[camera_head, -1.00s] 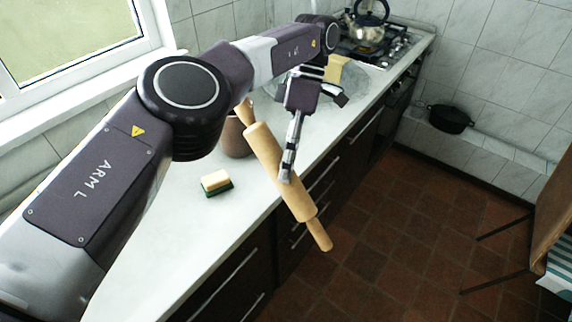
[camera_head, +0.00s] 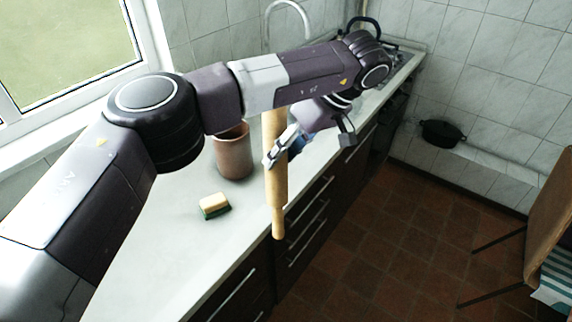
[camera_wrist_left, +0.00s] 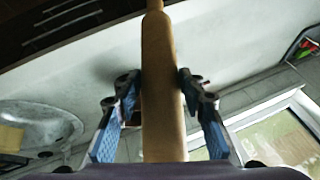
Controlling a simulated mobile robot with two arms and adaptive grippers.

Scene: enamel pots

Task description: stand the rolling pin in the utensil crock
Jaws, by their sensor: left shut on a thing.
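The wooden rolling pin (camera_head: 277,185) hangs nearly upright in the head view, its lower handle in front of the counter's front edge. My left gripper (camera_head: 281,147) is shut on its barrel; my arm hides its upper end. In the left wrist view the pin (camera_wrist_left: 161,85) runs between the two fingers of the gripper (camera_wrist_left: 162,110). The utensil crock (camera_head: 234,155), a brown-red pot, stands on the counter just left of the pin, its rim partly behind my arm. The pin is apart from the crock. My right gripper is not in view.
A yellow and green sponge (camera_head: 214,205) lies on the white counter (camera_head: 170,245) in front of the crock. A tap (camera_head: 288,8) rises behind my arm. A black pot (camera_head: 441,132) sits on a ledge at right. A wooden chair (camera_head: 552,215) stands at far right.

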